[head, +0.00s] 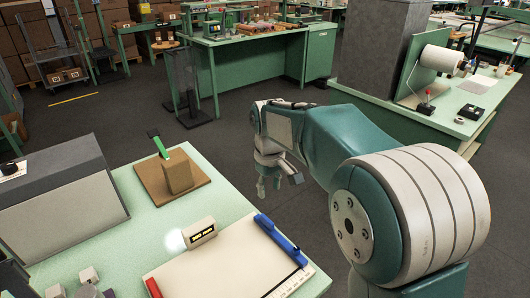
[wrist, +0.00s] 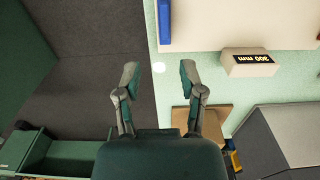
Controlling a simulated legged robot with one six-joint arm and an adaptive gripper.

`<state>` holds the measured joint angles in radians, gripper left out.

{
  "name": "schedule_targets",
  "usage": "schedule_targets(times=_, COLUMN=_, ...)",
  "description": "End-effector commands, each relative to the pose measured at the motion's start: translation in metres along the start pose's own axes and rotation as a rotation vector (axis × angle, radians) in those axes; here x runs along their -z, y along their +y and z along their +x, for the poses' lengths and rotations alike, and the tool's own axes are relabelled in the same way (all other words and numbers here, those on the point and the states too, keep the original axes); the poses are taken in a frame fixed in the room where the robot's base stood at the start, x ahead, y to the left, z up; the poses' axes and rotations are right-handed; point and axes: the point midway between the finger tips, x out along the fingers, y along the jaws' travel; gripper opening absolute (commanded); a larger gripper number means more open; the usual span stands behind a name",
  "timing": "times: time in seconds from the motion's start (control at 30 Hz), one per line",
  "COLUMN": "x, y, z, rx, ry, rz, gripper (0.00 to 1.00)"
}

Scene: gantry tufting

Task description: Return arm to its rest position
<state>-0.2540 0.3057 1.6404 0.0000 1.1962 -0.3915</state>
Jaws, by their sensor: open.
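My arm (head: 330,150) reaches forward from the right side of the head view, bent at its joints. My gripper (head: 280,180) hangs pointing down at its end, beyond the right edge of the pale green table. In the wrist view my gripper (wrist: 159,75) has its two fingers spread apart with nothing between them. Below it there the table edge runs between grey floor and green tabletop.
The green table (head: 225,205) holds a white board (head: 230,270), a blue marker-like tool (head: 278,238), a small labelled box (head: 200,233), a brown block (head: 178,172) on a wooden base and a grey sloped housing (head: 60,195). A bench with a white roll (head: 440,60) stands right. Dark floor (head: 215,150) lies open between.

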Motion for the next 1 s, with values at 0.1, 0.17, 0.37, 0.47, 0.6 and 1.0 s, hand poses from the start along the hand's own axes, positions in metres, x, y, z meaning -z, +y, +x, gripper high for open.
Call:
schedule_targets(times=0.1, x=-0.006, y=0.001, z=-0.005, rx=-0.004, ry=0.010, rz=0.012, gripper=0.51)
schedule_targets(times=0.17, x=-0.015, y=0.001, z=-0.013, rx=-0.010, ry=0.026, rz=0.032, gripper=0.51)
schedule_targets(times=0.37, x=-0.068, y=0.001, z=-0.045, rx=-0.043, ry=0.111, rz=0.149, gripper=0.51)
schedule_targets(times=0.47, x=-0.096, y=-0.002, z=-0.057, rx=-0.060, ry=0.155, rz=0.212, gripper=0.51)
schedule_targets(times=0.6, x=-0.135, y=-0.009, z=-0.067, rx=-0.083, ry=0.219, rz=0.299, gripper=0.51)
schedule_targets(times=1.0, x=-0.239, y=-0.037, z=-0.063, rx=-0.140, ry=0.403, rz=0.540, gripper=0.51)
